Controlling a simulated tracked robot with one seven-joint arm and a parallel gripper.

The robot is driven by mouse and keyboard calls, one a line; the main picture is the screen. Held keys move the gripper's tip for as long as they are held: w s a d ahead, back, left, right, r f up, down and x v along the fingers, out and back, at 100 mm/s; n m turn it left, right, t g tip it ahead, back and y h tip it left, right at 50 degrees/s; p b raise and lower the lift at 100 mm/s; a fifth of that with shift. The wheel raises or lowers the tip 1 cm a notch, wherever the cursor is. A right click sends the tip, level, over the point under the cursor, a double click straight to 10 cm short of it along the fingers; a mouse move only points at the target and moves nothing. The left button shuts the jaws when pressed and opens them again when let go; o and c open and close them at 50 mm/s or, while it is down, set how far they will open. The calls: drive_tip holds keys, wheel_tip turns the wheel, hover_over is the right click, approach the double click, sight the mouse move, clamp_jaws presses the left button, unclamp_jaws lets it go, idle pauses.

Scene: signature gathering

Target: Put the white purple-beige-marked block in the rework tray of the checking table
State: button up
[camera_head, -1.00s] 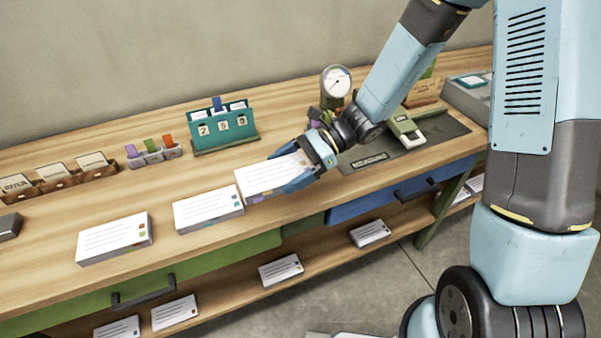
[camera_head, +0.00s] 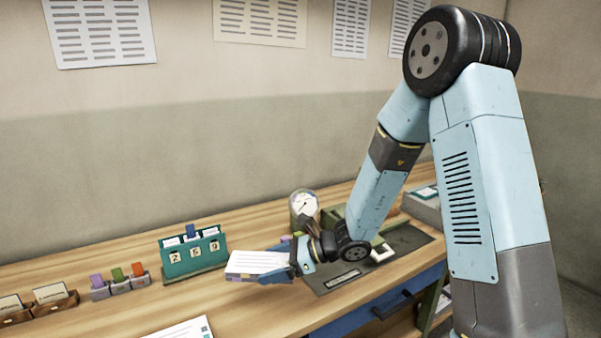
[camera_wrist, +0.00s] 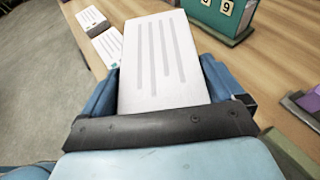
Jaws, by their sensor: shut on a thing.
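My gripper (camera_head: 290,268) is shut on a white block (camera_head: 256,263) with grey printed lines on its top face. In the wrist view the block (camera_wrist: 155,60) lies between the two blue fingers and sticks out ahead of them. In the head view it is above the wooden table, in front of the teal card holder. No rework tray can be made out in these views.
A teal holder with number cards (camera_head: 194,252) stands behind the block. Coloured tabs in a grey rack (camera_head: 119,283) and brown card boxes (camera_head: 41,304) are to the left. Another white block (camera_head: 183,330) lies in front. A dial gauge (camera_head: 304,206) stands behind my gripper.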

drive_tip(key=w+d+m+t+h, duration=0.3)
drive_tip(key=w+d+m+t, duration=0.5)
drive_tip(key=w+d, duration=0.65)
drive_tip(key=w+d+m+t+h, duration=0.1)
drive_tip(key=w+d+m+h, duration=0.1)
drive_tip(key=d, duration=0.3)
drive_tip(key=w+d+m+t+h, duration=0.1)
drive_tip(key=w+d+m+h, duration=0.1)
drive_tip(key=d, duration=0.3)
drive_tip(key=w+d+f+m+t+h, duration=0.1)
drive_tip(key=w+d+t+h, duration=0.1)
drive_tip(key=d, duration=0.3)
drive_tip(key=shift+w+m, duration=0.4)
drive_tip(key=shift+w, duration=0.3)
drive_tip(key=shift+w+d+h, duration=0.1)
drive_tip(key=shift+d+h, duration=0.2)
drive_tip(key=shift+d, duration=0.2)
